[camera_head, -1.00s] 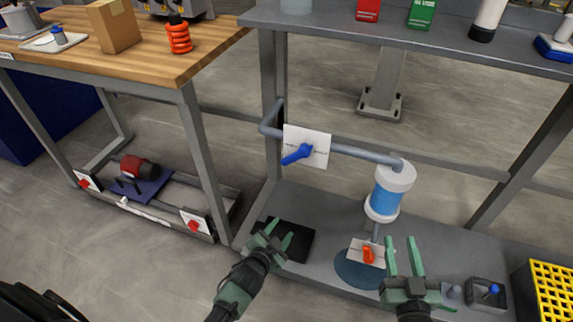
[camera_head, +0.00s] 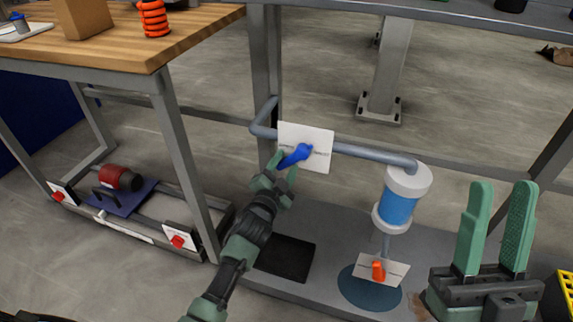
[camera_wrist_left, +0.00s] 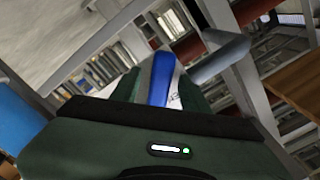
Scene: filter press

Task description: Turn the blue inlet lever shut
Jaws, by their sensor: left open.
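The blue inlet lever (camera_head: 295,156) sits on a white plate (camera_head: 318,146) on the grey pipe, its handle pointing down and left, slanted to the pipe. My left gripper (camera_head: 281,167) is at the lever's handle end, open, with a finger on either side of it. In the left wrist view the blue lever (camera_wrist_left: 161,78) shows between the two green fingers; whether they touch it I cannot tell. My right gripper (camera_head: 494,232) is open and empty at the lower right, in front of the lower shelf.
The grey pipe (camera_head: 375,154) runs right to a blue and white filter cylinder (camera_head: 398,204). Below it is an orange lever (camera_head: 378,270) on a white plate. A black square mat (camera_head: 285,258) lies on the shelf. A wooden-topped workbench (camera_head: 130,50) stands at left.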

